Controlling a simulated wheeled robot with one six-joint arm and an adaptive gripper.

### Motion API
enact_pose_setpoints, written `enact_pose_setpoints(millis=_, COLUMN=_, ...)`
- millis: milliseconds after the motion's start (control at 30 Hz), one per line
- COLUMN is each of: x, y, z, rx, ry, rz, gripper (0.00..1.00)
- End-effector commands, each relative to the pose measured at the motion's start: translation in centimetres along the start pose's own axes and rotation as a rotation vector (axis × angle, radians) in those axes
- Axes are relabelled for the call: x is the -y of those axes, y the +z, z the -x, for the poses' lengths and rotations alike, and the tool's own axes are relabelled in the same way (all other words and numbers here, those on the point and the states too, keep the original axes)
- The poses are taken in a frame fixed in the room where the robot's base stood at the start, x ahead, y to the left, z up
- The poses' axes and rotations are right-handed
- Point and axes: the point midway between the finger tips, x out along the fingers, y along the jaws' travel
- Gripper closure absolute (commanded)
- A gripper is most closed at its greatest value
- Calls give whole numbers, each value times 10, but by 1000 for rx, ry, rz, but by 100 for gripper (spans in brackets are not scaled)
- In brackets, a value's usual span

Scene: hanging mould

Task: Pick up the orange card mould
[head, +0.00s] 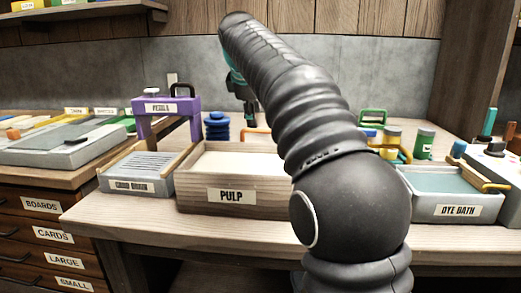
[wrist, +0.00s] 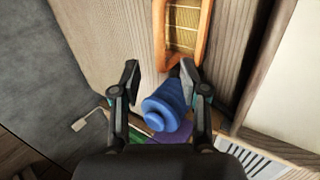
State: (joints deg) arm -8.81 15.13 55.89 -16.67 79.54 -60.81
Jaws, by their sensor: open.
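The orange card mould shows in the wrist view as an orange frame (wrist: 203,47) around a tan mesh, at the top centre, lying ahead of the fingertips. In the head view only a small orange edge (head: 257,131) shows behind the pulp vat; the rest is hidden by the vat and my arm. My gripper (wrist: 160,76) is open and empty, its right fingertip close to the near end of the mould in the picture. In the head view my gripper (head: 250,112) points down behind the vat, partly hidden by my arm.
A blue ridged object (wrist: 167,108) shows between my fingers in the wrist view; it stands left of my gripper in the head view (head: 216,126). The pulp vat (head: 232,197) is in front, a purple press (head: 166,106) to the left, the dye bath (head: 445,205) to the right.

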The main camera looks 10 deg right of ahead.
Motion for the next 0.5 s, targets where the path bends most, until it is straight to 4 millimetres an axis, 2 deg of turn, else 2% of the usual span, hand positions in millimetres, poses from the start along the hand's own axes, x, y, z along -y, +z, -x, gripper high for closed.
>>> enact_pose_setpoints(millis=100, x=0, y=1, z=-17, rx=1, ry=-1, rz=-1, gripper=56)
enact_pose_setpoints(millis=367, x=0, y=2, z=-30, rx=1, ry=0, rz=-2, gripper=56)
enact_pose_setpoints(millis=500, x=0, y=5, z=-45, rx=3, ry=-1, rz=-4, gripper=56)
